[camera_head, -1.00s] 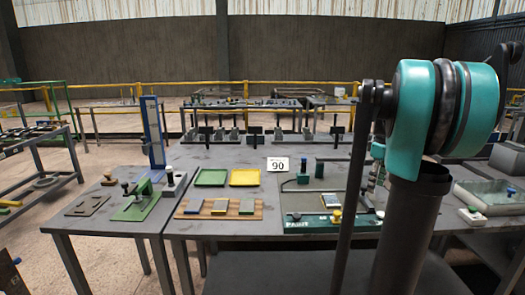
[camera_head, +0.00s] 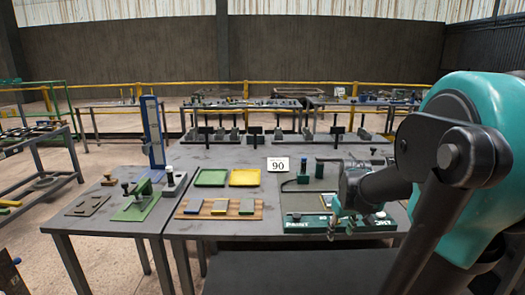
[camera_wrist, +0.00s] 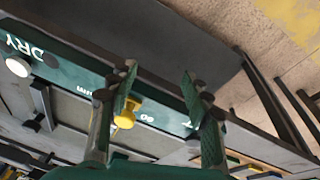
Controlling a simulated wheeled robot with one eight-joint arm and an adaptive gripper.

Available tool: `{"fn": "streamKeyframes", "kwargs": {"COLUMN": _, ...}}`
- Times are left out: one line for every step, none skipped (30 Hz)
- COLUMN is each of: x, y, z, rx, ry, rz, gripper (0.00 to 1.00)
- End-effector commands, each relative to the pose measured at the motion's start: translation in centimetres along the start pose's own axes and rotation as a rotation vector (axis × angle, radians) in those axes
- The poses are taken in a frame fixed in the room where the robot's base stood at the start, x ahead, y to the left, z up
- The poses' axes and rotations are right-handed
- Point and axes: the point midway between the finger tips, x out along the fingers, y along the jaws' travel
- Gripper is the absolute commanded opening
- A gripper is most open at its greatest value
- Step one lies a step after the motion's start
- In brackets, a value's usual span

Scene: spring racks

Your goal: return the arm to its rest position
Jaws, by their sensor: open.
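My gripper (camera_head: 340,222) hangs over the front edge of the green-edged station (camera_head: 305,226) on the table, at the right of the head view. In the wrist view my gripper (camera_wrist: 158,78) has its two fingers spread apart with nothing between them. A yellow knob (camera_wrist: 124,118) stands on the green strip behind the fingers, close to the left one. A white knob (camera_wrist: 18,66) is on the same strip at the left, beside the lettering "DRY". My arm covers the station's right part in the head view.
The grey table (camera_head: 230,160) also bears a green tray (camera_head: 210,178), a yellow tray (camera_head: 245,177), a wooden board with several plates (camera_head: 190,215) and a "90" sign (camera_head: 278,164). A blue upright gauge (camera_head: 153,135) stands at the left. Space above the table's middle is clear.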

Motion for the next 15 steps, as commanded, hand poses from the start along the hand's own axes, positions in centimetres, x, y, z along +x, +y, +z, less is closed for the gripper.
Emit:
{"fn": "streamKeyframes", "kwargs": {"x": 0.5, "y": -0.9, "z": 0.7, "rx": 0.016, "ry": 0.009, "rz": 0.001, "gripper": 0.49}}
{"fn": "streamKeyframes", "kwargs": {"x": 0.7, "y": -1.4, "z": 1.1, "rx": 0.029, "ry": 0.016, "rz": 0.001, "gripper": 0.49}}
{"fn": "streamKeyframes", "kwargs": {"x": 1.1, "y": -2.1, "z": 1.7, "rx": 0.045, "ry": 0.024, "rz": 0.002, "gripper": 0.49}}
{"fn": "streamKeyframes", "kwargs": {"x": 1.3, "y": -2.5, "z": 2.1, "rx": 0.058, "ry": 0.030, "rz": 0.002, "gripper": 0.49}}
{"fn": "streamKeyframes", "kwargs": {"x": 1.6, "y": -3.0, "z": 2.5, "rx": 0.072, "ry": 0.036, "rz": 0.002, "gripper": 0.49}}
{"fn": "streamKeyframes", "kwargs": {"x": 1.9, "y": -3.6, "z": 3.1, "rx": 0.088, "ry": 0.044, "rz": 0.002, "gripper": 0.49}}
{"fn": "streamKeyframes", "kwargs": {"x": 2.2, "y": -4.1, "z": 3.5, "rx": 0.100, "ry": 0.051, "rz": 0.002, "gripper": 0.49}}
{"fn": "streamKeyframes", "kwargs": {"x": 2.5, "y": -4.5, "z": 3.9, "rx": 0.114, "ry": 0.058, "rz": 0.002, "gripper": 0.49}}
{"fn": "streamKeyframes", "kwargs": {"x": 2.8, "y": -5.1, "z": 4.5, "rx": 0.131, "ry": 0.065, "rz": 0.001, "gripper": 0.49}}
{"fn": "streamKeyframes", "kwargs": {"x": 3.0, "y": -5.6, "z": 5.0, "rx": 0.143, "ry": 0.071, "rz": 0.000, "gripper": 0.49}}
{"fn": "streamKeyframes", "kwargs": {"x": 3.3, "y": -6.0, "z": 5.4, "rx": 0.157, "ry": 0.078, "rz": -0.001, "gripper": 0.49}}
{"fn": "streamKeyframes", "kwargs": {"x": 3.6, "y": -6.5, "z": 6.0, "rx": 0.174, "ry": 0.087, "rz": -0.003, "gripper": 0.49}}
{"fn": "streamKeyframes", "kwargs": {"x": 3.9, "y": -7.0, "z": 6.5, "rx": 0.186, "ry": 0.093, "rz": -0.004, "gripper": 0.49}}
{"fn": "streamKeyframes", "kwargs": {"x": 4.1, "y": -7.3, "z": 7.0, "rx": 0.199, "ry": 0.098, "rz": -0.005, "gripper": 0.49}}
{"fn": "streamKeyframes", "kwargs": {"x": 4.4, "y": -7.8, "z": 7.5, "rx": 0.214, "ry": 0.105, "rz": -0.008, "gripper": 0.49}}
